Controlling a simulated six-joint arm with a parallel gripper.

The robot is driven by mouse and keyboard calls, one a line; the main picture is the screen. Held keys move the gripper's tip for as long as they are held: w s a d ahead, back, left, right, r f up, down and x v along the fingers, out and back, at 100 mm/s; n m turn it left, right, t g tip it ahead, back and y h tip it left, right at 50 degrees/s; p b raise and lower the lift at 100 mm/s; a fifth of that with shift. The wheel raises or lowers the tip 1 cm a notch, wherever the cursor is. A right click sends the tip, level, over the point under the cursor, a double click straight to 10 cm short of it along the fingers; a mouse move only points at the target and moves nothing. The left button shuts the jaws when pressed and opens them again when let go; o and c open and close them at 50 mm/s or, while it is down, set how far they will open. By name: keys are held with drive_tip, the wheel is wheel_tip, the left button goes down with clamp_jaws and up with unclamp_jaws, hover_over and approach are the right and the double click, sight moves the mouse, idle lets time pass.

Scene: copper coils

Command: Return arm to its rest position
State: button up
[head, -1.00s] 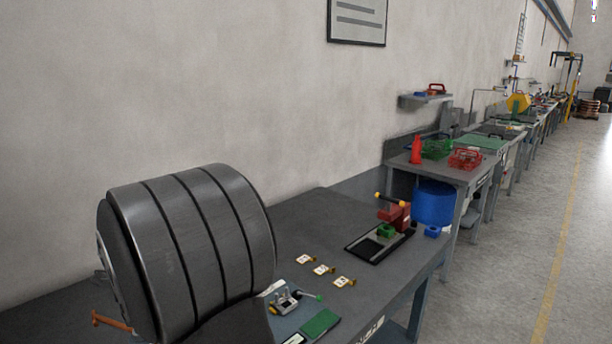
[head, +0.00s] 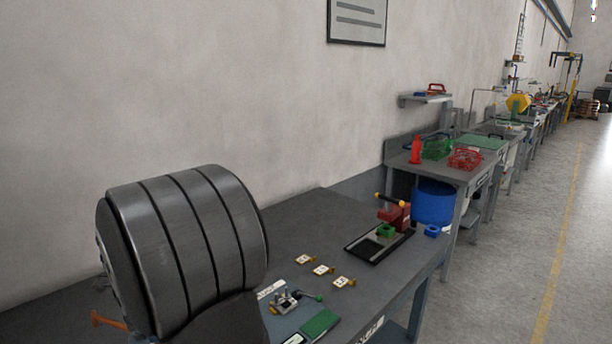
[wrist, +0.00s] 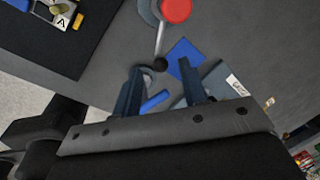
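My gripper (wrist: 158,78) shows in the wrist view with its two dark fingers spread apart. It is open, with nothing clearly held between the fingers. A small blue bar (wrist: 155,102) shows in the gap between them, seemingly lying on the surface beyond. In the head view a big grey rounded link of my arm (head: 185,245) fills the lower left, above the workbench (head: 315,225). The gripper itself is not visible in the head view.
The wrist view shows a red round knob (wrist: 176,10), a blue square (wrist: 185,57) and a black mat (wrist: 60,45). On the bench are three small white-and-brass pieces (head: 323,269), a green pad (head: 320,324) and a black tray (head: 390,248) near a red device (head: 394,214).

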wheel_tip(320, 180, up, 15)
drive_tip(key=s, duration=0.3)
drive_tip(key=w+f, duration=0.1)
drive_tip(key=f, duration=0.4)
drive_tip(key=w+f, duration=0.1)
drive_tip(key=f, duration=0.5)
drive_tip(key=w+f, duration=0.1)
drive_tip(key=f, duration=0.4)
drive_tip(key=shift+w+f, duration=0.15)
drive_tip(key=shift+f, duration=0.25)
drive_tip(key=shift+w+f, duration=0.2)
drive_tip(key=shift+f, duration=0.15)
drive_tip(key=shift+w+d+r+n, duration=0.1)
drive_tip(key=shift+w+n, duration=0.2)
drive_tip(key=shift+n, duration=0.35)
drive_tip(key=shift+w+d+n, duration=0.1)
drive_tip(key=shift+w+n, duration=0.15)
drive_tip(key=shift+n, duration=0.4)
